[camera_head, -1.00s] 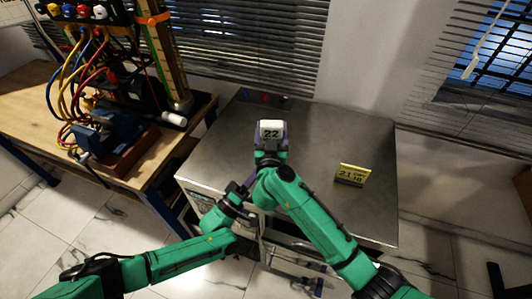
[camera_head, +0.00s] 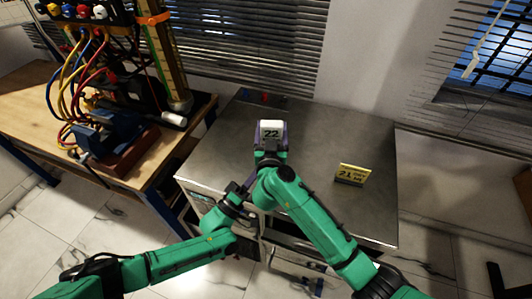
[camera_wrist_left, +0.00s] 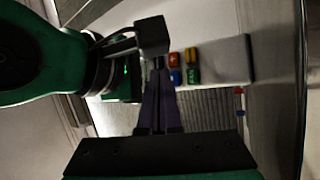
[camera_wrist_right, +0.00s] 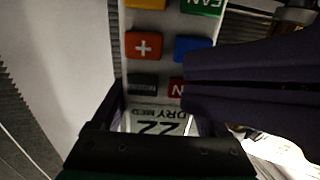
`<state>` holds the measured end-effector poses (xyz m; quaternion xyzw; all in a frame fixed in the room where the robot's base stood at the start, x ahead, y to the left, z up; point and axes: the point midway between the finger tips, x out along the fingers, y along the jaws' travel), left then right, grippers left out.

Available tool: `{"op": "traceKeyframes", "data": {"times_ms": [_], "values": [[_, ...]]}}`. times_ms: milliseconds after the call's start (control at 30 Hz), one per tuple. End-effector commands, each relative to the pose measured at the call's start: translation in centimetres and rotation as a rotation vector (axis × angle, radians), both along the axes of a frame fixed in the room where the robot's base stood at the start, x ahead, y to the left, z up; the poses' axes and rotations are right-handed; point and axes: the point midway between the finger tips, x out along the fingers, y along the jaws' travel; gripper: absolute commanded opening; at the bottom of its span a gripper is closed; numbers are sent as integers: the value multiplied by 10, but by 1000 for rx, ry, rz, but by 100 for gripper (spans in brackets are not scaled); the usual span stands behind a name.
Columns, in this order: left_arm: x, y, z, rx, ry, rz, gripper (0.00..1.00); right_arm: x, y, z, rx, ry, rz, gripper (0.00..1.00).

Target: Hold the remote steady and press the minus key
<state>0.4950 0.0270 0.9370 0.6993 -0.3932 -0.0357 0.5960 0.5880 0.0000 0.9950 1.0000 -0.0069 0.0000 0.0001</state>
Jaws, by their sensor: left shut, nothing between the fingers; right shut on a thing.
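The white remote (camera_head: 271,129) stands over the metal bench top, its display reading 22. My right gripper (camera_wrist_right: 155,120) is shut on its lower end, with a finger on each side of the display. In the right wrist view the remote (camera_wrist_right: 158,75) shows an orange key, a green FAN key, a red plus key (camera_wrist_right: 143,46), a blue key (camera_wrist_right: 192,46) and a dark MODE key. The blue key's symbol cannot be read; it may be the minus key. My left gripper (camera_wrist_left: 160,75) is shut and empty. Its fingers cross in front of the remote, partly covering the blue key and a red key below.
A yellow card (camera_head: 352,174) reading 21, with smaller lettering, stands on the metal bench (camera_head: 330,135) at right. A wooden bench (camera_head: 25,110) at left carries a rig with coloured hoses (camera_head: 80,80) and a blue vise (camera_head: 105,135). The bench top around the card is clear.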

Motion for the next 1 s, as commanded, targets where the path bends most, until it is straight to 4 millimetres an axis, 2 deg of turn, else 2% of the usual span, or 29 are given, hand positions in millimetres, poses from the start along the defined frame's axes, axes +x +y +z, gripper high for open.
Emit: {"op": "traceKeyframes", "data": {"times_ms": [500,733,1000], "values": [[0,0,0,0,0,0,0,0,0,-1,0,1,0,13],[9,0,1,1,-2,1,0,0,0,-1,0,1,0,13],[9,0,0,0,0,0,0,0,0,-1,0,1,0,13]]}}
